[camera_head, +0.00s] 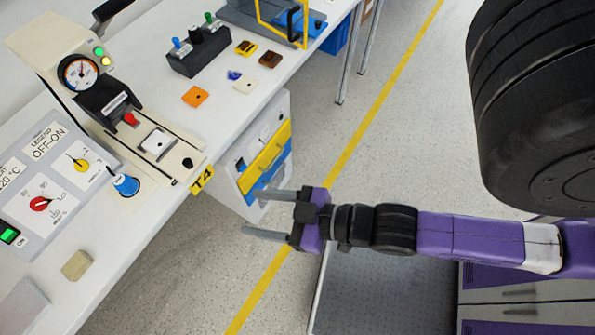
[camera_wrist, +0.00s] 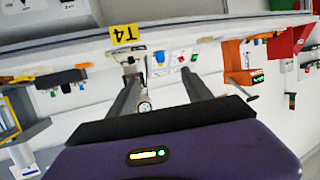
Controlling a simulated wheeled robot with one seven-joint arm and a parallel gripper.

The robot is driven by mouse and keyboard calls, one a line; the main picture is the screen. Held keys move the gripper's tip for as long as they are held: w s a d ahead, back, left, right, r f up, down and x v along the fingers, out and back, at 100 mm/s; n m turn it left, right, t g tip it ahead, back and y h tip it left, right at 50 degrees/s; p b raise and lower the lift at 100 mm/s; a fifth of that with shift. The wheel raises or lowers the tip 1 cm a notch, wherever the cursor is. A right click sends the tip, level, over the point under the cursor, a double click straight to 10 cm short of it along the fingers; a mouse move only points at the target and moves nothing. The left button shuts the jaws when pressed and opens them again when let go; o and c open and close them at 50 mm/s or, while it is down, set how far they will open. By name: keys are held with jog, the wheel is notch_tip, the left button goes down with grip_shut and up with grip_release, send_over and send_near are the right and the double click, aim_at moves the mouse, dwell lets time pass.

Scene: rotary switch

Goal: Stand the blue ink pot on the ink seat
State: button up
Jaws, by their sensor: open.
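The blue ink pot (camera_head: 126,185) is a small blue cone-like piece with a dark top, on the white bench between the control panel and the press's base. A small blue shape between the fingers in the wrist view (camera_wrist: 160,57) looks like the same pot. The press (camera_head: 95,95) has a dial, a red knob and a slide bed with a pale square plate (camera_head: 155,143). I cannot tell for sure which part is the ink seat. My gripper (camera_head: 249,212) is open and empty, out over the floor in front of the bench, right of the pot and apart from it.
The control panel (camera_head: 45,190) with red and yellow knobs stands left of the pot. A beige block (camera_head: 76,265) lies in front. A yellow T4 label (camera_head: 202,180) marks the bench edge. A drawer cabinet (camera_head: 262,160) stands below. Small coloured parts lie farther back.

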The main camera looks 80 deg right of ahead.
jog(key=s+r, duration=0.6)
jog(key=s, duration=0.2)
jog(key=shift+r, duration=0.15)
jog(key=shift+d, duration=0.1)
dwell(1.9)
